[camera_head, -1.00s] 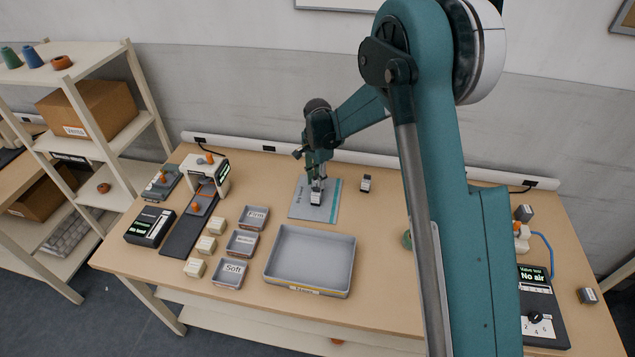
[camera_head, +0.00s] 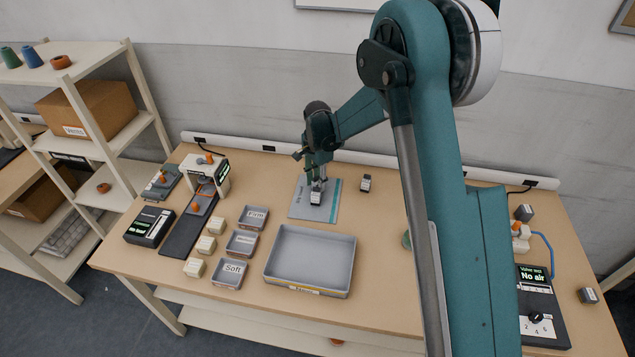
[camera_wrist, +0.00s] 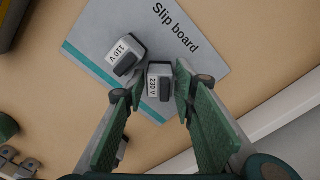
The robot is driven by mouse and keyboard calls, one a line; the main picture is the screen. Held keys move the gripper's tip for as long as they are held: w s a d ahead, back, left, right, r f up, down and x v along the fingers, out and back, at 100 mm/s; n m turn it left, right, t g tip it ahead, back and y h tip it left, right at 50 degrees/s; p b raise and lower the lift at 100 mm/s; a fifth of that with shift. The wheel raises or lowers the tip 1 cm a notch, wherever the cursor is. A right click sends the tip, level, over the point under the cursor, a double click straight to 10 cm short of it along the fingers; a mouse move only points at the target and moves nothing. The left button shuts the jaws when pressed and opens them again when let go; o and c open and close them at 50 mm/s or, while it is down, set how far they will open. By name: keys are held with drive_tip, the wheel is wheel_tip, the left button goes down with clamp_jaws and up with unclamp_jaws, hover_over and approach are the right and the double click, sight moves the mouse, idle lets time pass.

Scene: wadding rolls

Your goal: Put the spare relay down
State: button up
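A pale relay marked 230 V (camera_wrist: 158,84) sits between my fingertips in the wrist view, with a narrow gap beside it. A second relay marked 110 V (camera_wrist: 125,54) lies at an angle just beside it. Both appear to rest on the grey slip board (camera_wrist: 95,22), which has a teal stripe. My gripper (camera_wrist: 158,82) is open around the 230 V relay. In the head view my gripper (camera_head: 318,184) is low over the slip board (camera_head: 299,206), and one relay (camera_head: 316,198) shows beneath it; the other is not distinct there.
Another small relay-like block (camera_head: 366,183) stands on the table right of the board. A large grey tray (camera_head: 350,270) is in front, with several small labelled trays (camera_head: 230,272) and pale cubes (camera_head: 194,267) to its left. A tester reading "No air" (camera_head: 540,305) is at right.

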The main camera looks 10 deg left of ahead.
sight(317, 178)
drive_tip(key=shift+r, duration=0.1)
wheel_tip(317, 178, up, 12)
drive_tip(key=p, duration=0.1)
idle(0.5)
idle(0.6)
drive_tip(key=shift+d+r, duration=0.1)
